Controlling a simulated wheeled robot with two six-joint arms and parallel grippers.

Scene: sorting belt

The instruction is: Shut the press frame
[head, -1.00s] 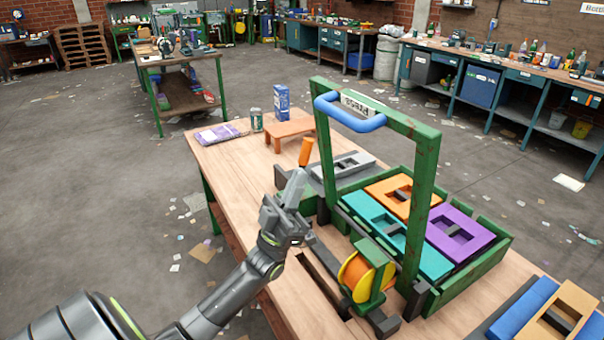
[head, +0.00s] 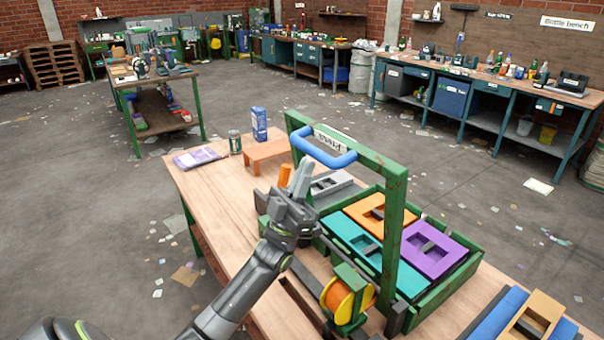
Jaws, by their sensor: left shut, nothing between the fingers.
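The green press frame (head: 394,225) stands upright and open on the wooden table, with a blue handle (head: 325,155) on its top bar. My left gripper (head: 303,172) is shut and empty. It points up just below the left part of the blue handle in the picture; I cannot tell whether it touches. It hides part of the frame's left post and an orange grip. My right gripper is out of view.
A yellow-orange spool (head: 345,300) sits at the frame's near foot. A grey block (head: 335,185), an orange stand (head: 265,153), a blue box (head: 259,124), a can (head: 234,142) and a purple packet (head: 198,159) are further back. A tan block (head: 535,318) on blue lies right.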

